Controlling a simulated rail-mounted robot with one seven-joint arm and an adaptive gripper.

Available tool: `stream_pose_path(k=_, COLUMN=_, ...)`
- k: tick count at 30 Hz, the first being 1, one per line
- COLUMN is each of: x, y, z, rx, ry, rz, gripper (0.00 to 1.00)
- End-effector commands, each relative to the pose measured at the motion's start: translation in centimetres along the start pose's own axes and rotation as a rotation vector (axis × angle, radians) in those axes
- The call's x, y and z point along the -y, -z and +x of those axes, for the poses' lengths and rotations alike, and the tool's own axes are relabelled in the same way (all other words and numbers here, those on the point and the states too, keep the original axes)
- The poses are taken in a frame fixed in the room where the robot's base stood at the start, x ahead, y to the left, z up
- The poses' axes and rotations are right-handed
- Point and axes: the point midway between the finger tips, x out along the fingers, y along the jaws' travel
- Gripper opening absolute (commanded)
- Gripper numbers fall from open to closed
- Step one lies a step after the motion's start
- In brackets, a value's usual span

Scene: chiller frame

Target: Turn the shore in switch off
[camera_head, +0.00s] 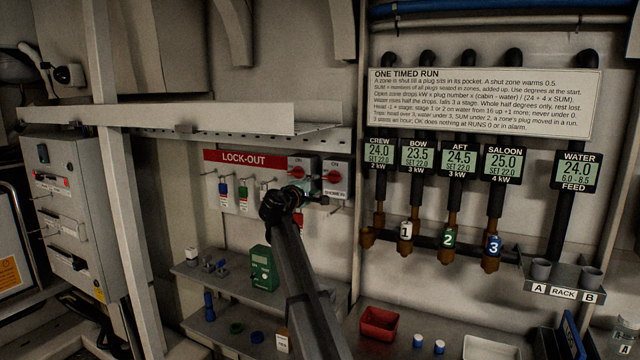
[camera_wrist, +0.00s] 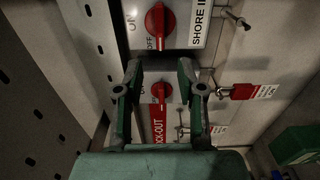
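The SHORE IN switch is the right one of two grey switch boxes on the lock-out board, with a red knob (camera_head: 331,177). In the wrist view its knob (camera_wrist: 160,22) is at the top, beyond my fingertips, its long axis running up and down the picture. The knob's lower end has a pale mark beside the word OFF; ON is at the upper left. My gripper (camera_wrist: 160,78) is open and empty, its fingers on either side of the neighbouring switch's red knob (camera_wrist: 160,92). I cannot tell whether they touch it. In the head view my gripper (camera_head: 290,194) is just below the switches.
A red padlock (camera_wrist: 244,92) with a white tag hangs on a hook right of my fingers. The lock-out board (camera_head: 242,158) carries several hooks and tags. A perforated rail (camera_head: 240,120) crosses above it. A shelf with a green meter (camera_head: 264,268) is below.

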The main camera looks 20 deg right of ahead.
Motion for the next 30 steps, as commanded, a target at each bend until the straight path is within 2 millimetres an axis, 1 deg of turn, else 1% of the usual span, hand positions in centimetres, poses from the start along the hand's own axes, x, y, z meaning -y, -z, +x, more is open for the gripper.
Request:
stream_pose_path(k=1, x=0.0, y=-0.1, z=-1.0, rx=-0.001, ry=-0.001, rz=0.000, gripper=0.39)
stream_pose_path(k=3, x=0.0, y=-0.1, z=-1.8, rx=0.000, ry=0.000, rz=0.000, gripper=0.39)
stream_pose_path(k=7, x=0.0, y=-0.1, z=-2.6, rx=0.000, ry=0.000, rz=-0.001, gripper=0.39)
stream_pose_path(k=23, x=-0.2, y=0.0, z=-2.8, rx=0.001, ry=0.000, rz=-0.001, gripper=0.39)
stream_pose_path(k=26, x=-1.2, y=0.0, z=-2.8, rx=0.001, ry=0.000, rz=-0.001, gripper=0.39)
stream_pose_path(k=30, x=-3.7, y=0.0, z=-2.8, rx=0.001, ry=0.000, rz=-0.001, gripper=0.39)
